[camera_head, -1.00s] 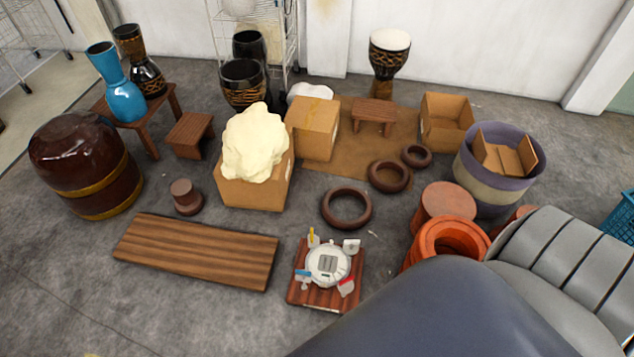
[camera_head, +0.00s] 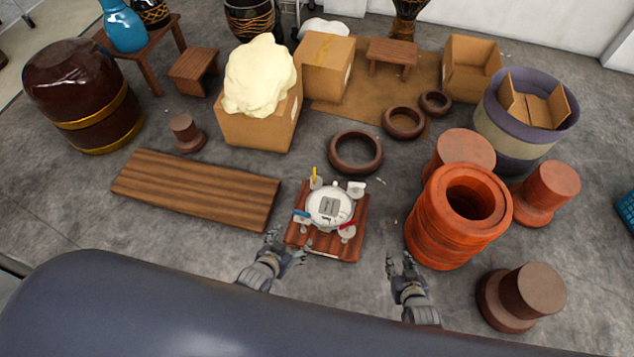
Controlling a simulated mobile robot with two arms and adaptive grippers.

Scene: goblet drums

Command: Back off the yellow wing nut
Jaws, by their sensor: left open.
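The yellow wing nut (camera_head: 314,174) stands upright at the back left of a round white device (camera_head: 330,205). The device rests on a small reddish-brown slatted board (camera_head: 323,246) on the floor. A blue part (camera_head: 302,213), a red part (camera_head: 347,225) and a white part (camera_head: 356,188) sit around its other corners. My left gripper (camera_head: 286,244) is open and empty at the board's front left corner, well short of the yellow wing nut. My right gripper (camera_head: 399,263) looks open and empty, to the right of the board and apart from it.
A long plank (camera_head: 195,190) lies left of the device. Orange drum shells (camera_head: 458,215) and a brown stepped piece (camera_head: 520,297) stand on the right. A dark ring (camera_head: 355,152) lies behind. Bare floor shows between the board and the orange shells.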

